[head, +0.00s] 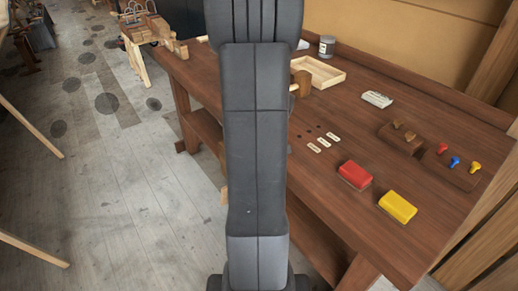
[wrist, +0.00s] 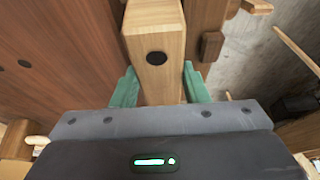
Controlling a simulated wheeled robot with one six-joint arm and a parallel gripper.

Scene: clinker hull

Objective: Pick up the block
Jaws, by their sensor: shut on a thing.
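A light wooden block (wrist: 155,28) with a dark round spot on its face fills the upper middle of the wrist view. My gripper (wrist: 159,78) has one green finger on each side of it and is shut on it. The block's far end runs out of the top of the picture, so I cannot tell whether it touches anything there. In the head view my own arm hides the gripper, and I cannot make out the block there.
The brown workbench (head: 410,125) holds a red box (head: 355,175), a yellow box (head: 398,207), a shallow wooden tray (head: 325,74), a grey can (head: 326,46) and a rack with coloured pegs (head: 455,165). Open floor (head: 120,200) lies to the left.

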